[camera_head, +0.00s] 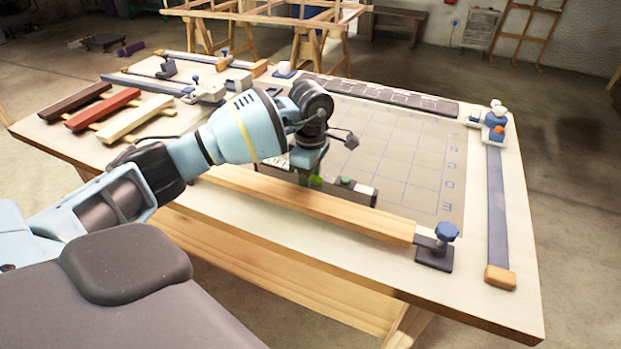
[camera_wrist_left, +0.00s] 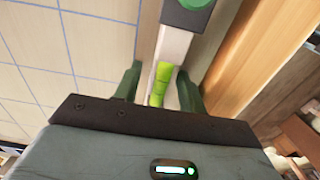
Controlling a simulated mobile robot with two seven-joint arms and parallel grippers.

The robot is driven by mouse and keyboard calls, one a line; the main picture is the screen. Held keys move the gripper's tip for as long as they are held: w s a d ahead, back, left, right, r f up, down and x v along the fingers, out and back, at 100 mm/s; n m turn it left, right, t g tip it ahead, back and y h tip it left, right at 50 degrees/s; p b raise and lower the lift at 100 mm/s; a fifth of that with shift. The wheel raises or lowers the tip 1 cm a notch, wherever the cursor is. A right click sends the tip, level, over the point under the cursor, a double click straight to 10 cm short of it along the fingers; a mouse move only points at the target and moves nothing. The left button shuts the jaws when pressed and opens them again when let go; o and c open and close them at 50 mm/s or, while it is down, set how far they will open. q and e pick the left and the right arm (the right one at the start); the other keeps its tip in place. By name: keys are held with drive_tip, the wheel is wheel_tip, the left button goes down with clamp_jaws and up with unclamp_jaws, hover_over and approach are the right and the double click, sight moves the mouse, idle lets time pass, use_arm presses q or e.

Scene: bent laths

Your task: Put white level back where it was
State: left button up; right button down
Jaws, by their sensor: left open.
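The white level (camera_head: 356,187), with dark end pieces and green parts, lies on the bench beside the long wooden lath at the front edge of the gridded board. My left gripper (camera_head: 312,180) points down over it and hides its middle. In the left wrist view the white level (camera_wrist_left: 173,45) runs between the two dark green fingers of my open left gripper (camera_wrist_left: 160,85). Its bright green vial sits between the fingers, with small gaps visible beside it. My right gripper is not in view.
The wooden lath (camera_head: 290,197) runs close along the level to a blue-knobbed clamp (camera_head: 437,247). The gridded board (camera_head: 400,150) is mostly clear. Dark, red and cream laths (camera_head: 103,108) lie at left. Another clamp bar (camera_head: 495,200) lies at right.

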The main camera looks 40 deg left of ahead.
use_arm(q)
wheel_tip(320, 180, up, 12)
idle(0.5)
idle(0.5)
